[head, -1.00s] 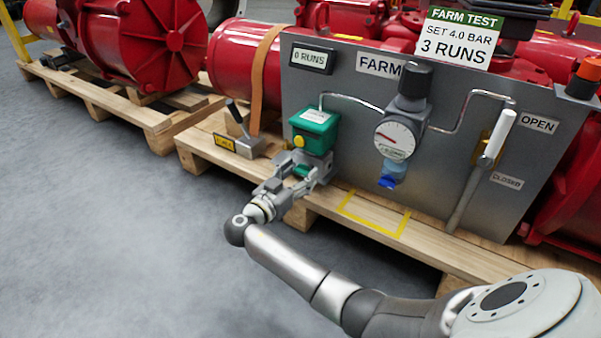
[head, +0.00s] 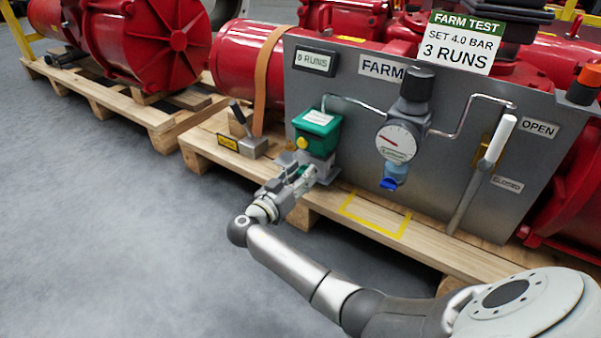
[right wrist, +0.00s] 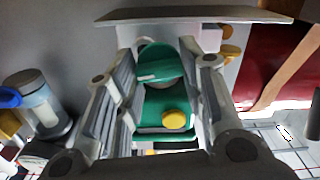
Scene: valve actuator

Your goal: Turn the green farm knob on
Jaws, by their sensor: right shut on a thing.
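The green farm unit (head: 318,133) with a yellow button is mounted on the grey panel, low at its left side. Its green knob (right wrist: 160,66) is round with a raised bar, and shows between my fingers in the right wrist view. My right gripper (head: 306,174) reaches the underside of the unit and is shut on the knob; the fingers hide most of the knob in the head view. The right gripper's two fingers (right wrist: 160,75) stand on either side of the knob in the right wrist view. My left gripper is not in view.
The panel carries a gauge (head: 396,143), a black regulator knob (head: 417,83), a white-handled lever (head: 496,140) and a "0 RUNS" display (head: 315,61). A small lever block (head: 250,145) sits on the pallet to the left. The floor (head: 110,230) at left is clear.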

